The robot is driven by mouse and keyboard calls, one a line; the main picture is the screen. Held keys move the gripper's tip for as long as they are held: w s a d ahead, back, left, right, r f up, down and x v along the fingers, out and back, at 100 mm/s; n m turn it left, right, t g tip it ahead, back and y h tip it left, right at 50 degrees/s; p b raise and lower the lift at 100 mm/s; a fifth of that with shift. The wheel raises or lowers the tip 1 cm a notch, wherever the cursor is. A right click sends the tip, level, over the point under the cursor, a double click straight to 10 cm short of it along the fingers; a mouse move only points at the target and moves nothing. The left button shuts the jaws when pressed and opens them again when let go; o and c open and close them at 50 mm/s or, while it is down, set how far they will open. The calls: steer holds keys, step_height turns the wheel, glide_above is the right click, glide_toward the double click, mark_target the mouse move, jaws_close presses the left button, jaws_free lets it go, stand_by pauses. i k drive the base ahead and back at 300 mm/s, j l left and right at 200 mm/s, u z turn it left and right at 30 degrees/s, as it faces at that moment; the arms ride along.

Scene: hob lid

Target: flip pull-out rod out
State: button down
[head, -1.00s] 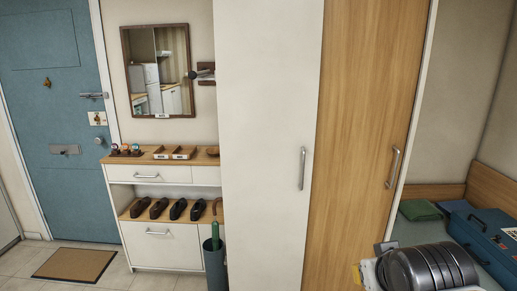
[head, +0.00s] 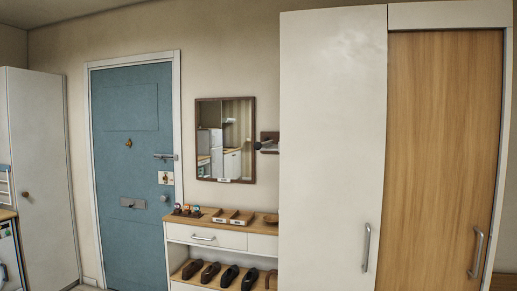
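What looks like the pull-out rod (head: 266,145) is on the wall to the right of the mirror, beside the edge of the tall white cabinet. It has a dark wooden mounting plate and a short dark bar with a rounded end pointing left. It is small here and its right side meets the cabinet edge, so I cannot tell its exact position. My gripper is not in view.
A framed mirror (head: 225,139) hangs left of the rod. Below is a shoe cabinet (head: 222,252) with small trays and shoes. The tall white cabinet (head: 332,140) and a wooden door (head: 440,160) fill the right. A blue door (head: 134,190) is at left.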

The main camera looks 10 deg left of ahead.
mark_target(257, 145)
steer(key=i+j, duration=0.8)
steer(key=j, duration=0.2)
